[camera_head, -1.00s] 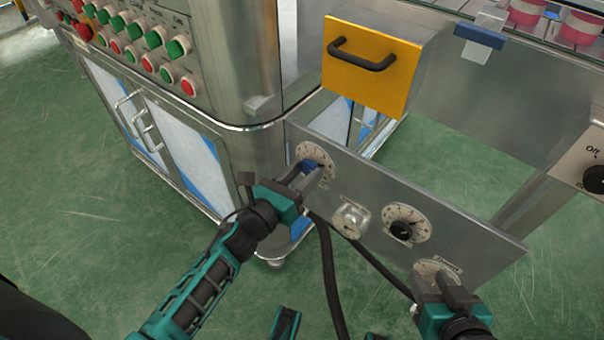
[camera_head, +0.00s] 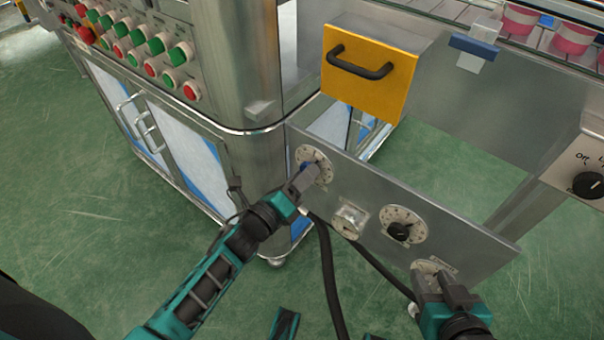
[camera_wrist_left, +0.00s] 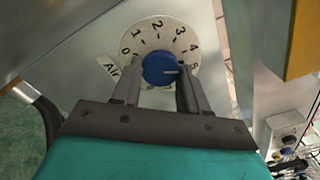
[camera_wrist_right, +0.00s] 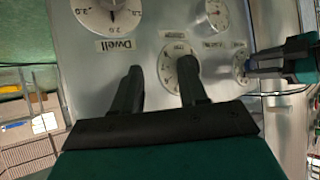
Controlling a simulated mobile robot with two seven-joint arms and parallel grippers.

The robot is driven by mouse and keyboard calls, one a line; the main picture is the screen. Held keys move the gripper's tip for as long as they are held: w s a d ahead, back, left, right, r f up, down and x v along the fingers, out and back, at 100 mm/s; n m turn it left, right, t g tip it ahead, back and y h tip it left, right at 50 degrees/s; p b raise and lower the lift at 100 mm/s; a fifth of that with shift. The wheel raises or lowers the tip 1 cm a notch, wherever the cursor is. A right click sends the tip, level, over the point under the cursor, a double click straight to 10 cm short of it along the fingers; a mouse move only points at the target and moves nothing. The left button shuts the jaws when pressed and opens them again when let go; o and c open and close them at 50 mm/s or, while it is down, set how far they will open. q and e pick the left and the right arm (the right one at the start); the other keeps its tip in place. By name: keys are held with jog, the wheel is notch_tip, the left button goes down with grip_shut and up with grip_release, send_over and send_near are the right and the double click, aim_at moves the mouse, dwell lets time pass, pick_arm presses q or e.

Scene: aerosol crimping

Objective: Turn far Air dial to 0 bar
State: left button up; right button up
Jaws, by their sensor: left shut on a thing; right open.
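The far Air dial is a blue knob (camera_wrist_left: 158,68) on a round white scale (camera_head: 318,157) at the left end of the steel panel. In the left wrist view its white mark points right, close to 5. The word "Air" is partly hidden by a finger. My left gripper (camera_head: 304,181) is shut on the blue knob, with one finger on either side. My right gripper (camera_head: 442,282) is open at the near end of the panel. In the right wrist view its fingers stand in front of a round dial (camera_wrist_right: 174,68), and I cannot tell whether they touch it.
Between the grippers, the panel carries a small pale dial (camera_head: 348,221) and a black-knob dial (camera_head: 402,231). A yellow drawer (camera_head: 366,72) with a black handle is above. Black cables (camera_head: 330,275) hang below. A control cabinet (camera_head: 235,75) stands left, and another black knob (camera_head: 588,185) is at right.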

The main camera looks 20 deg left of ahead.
pick_arm(q)
jog(key=shift+a+r+n+p, duration=0.1)
jog(key=shift+n+p, duration=3.15)
jog(key=shift+n, duration=12.65)
jog(key=o, duration=1.1)
jog(key=shift+c, duration=0.2)
